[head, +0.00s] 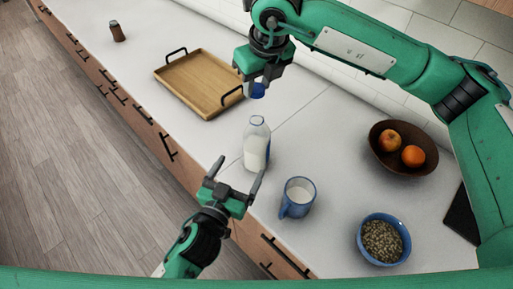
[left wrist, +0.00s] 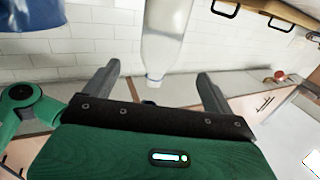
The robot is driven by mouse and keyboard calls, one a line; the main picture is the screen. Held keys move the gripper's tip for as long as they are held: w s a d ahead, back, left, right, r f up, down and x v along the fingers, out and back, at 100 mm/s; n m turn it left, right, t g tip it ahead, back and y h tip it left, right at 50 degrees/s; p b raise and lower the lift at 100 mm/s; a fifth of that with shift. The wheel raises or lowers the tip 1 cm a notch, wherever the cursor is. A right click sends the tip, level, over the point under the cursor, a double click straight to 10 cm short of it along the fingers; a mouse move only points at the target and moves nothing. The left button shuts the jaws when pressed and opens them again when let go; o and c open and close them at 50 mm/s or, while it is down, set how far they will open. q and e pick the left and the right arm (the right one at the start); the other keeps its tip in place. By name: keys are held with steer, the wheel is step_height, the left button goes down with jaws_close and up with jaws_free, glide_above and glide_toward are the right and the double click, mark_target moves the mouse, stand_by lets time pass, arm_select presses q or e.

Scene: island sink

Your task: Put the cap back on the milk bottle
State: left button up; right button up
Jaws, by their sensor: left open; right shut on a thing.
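The milk bottle (head: 256,145) stands upright and uncapped on the white counter, part-filled with milk. In the left wrist view the bottle (left wrist: 166,35) appears upside down, its neck between the finger directions. My left gripper (head: 239,169) is open at the bottle's near side, fingers pointing toward it; I cannot tell whether they touch it. My right gripper (head: 257,80) is shut on the blue cap (head: 257,91), held in the air above and behind the bottle. The cap is apart from the bottle mouth.
A blue bowl of seeds (head: 384,240) and a brown fruit bowl (head: 428,167) are farther right. A wooden tray (head: 200,82) lies at the left, with a small brown shaker (head: 117,31) beyond.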

arm_select(q)
steer(key=shift+x, duration=6)
steer(key=c, duration=1.5)
arm_select(e)
glide_above(256, 114)
steer(key=shift+s+d+f, duration=0.15)
steer(key=shift+s+f, duration=0.05)
steer(key=shift+f, duration=1.05)
steer(key=shift+s+d+f, duration=0.1)
steer(key=shift+s+f, duration=0.05)
steer(key=shift+f, duration=1.1)
steer(key=shift+f, duration=0.1)
steer(key=shift+f, duration=0.75)
steer(key=shift+f, duration=0.6)
